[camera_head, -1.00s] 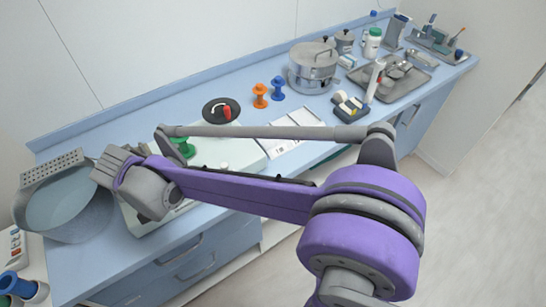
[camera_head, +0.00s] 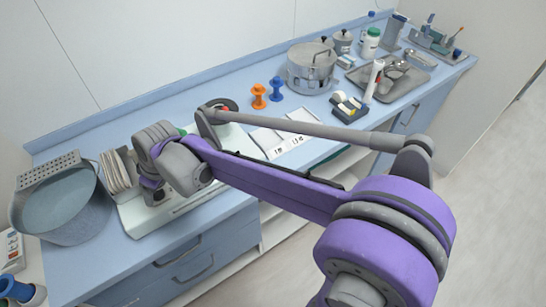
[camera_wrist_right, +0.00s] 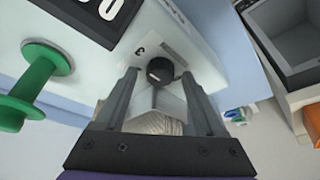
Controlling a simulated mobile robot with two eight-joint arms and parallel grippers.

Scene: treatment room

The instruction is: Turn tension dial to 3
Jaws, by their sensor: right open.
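The tension dial is a small black knob (camera_wrist_right: 160,70) on the side of a pale machine body (camera_wrist_right: 205,65), with a small label beside it. In the right wrist view my right gripper (camera_wrist_right: 160,80) is open, with one fingertip on each side of the knob. I cannot tell whether either finger touches it. In the head view the knob is hidden behind my right arm and wrist, which are over the pale machine (camera_head: 190,200). My left gripper is not in view.
A green spool (camera_wrist_right: 38,72) stands out from the machine beside my right gripper. A metal pot (camera_head: 65,205) stands at the left of the blue counter. Orange (camera_head: 259,96) and blue (camera_head: 276,88) spools, a lidded steel pot (camera_head: 311,70) and a tray (camera_head: 388,80) stand farther back.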

